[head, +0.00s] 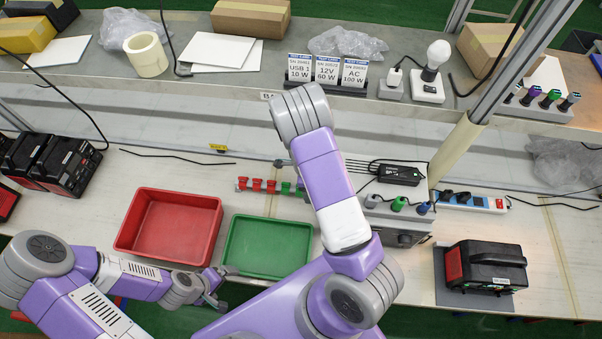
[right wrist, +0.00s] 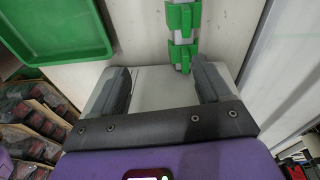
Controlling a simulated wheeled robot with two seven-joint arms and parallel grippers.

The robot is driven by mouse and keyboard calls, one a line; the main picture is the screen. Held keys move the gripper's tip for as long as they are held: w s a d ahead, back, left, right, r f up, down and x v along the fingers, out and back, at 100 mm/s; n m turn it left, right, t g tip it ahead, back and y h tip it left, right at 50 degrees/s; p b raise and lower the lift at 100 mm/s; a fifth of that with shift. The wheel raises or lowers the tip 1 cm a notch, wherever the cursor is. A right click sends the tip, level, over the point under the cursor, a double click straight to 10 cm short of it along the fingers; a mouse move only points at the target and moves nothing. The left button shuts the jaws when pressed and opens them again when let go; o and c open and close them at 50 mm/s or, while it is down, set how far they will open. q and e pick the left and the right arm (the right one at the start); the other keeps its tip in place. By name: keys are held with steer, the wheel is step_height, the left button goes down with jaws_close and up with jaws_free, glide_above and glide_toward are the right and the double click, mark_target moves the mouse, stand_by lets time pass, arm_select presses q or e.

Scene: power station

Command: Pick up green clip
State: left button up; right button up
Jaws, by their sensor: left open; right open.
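Green clips sit in a row with red clips (head: 257,185) on a rail on the bench in the head view; one green clip (head: 286,188) shows left of my right arm. In the right wrist view, two green clips stand on a pale rail: an upper one (right wrist: 184,17) and a lower one (right wrist: 182,55). My right gripper (right wrist: 163,80) is open and empty. The lower clip lies at its opening, nearer the right finger; contact cannot be told. My right arm hides that gripper in the head view. My left gripper (head: 213,290) is open and empty, near the bench's front edge.
A red tray (head: 127,232) and a green tray (head: 232,262) lie in front of the rail; the green one also shows in the right wrist view (right wrist: 95,55). A grey device with coloured plugs (head: 405,238) and a black battery unit (head: 490,265) stand to the right.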

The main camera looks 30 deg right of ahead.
steer(key=shift+w+d+r+m+h, duration=0.15)
steer(key=shift+w+d+r, duration=0.05)
steer(key=shift+w+d, duration=0.25)
steer(key=shift+w+d+r+m+h, duration=0.15)
steer(key=shift+w+d, duration=0.15)
steer(key=shift+d, duration=0.2)
steer(key=shift+w+d+f, duration=0.1)
steer(key=shift+w+d, duration=0.15)
steer(key=shift+d, duration=0.05)
steer(key=f, duration=0.4)
steer(key=s+d+f, duration=0.1)
steer(key=f, duration=0.1)
steer(key=shift+f, duration=0.4)
steer(key=shift+c, duration=0.4)
steer(key=c, duration=1)
steer(key=shift+r, duration=0.1)
steer(key=shift+c, duration=0.2)
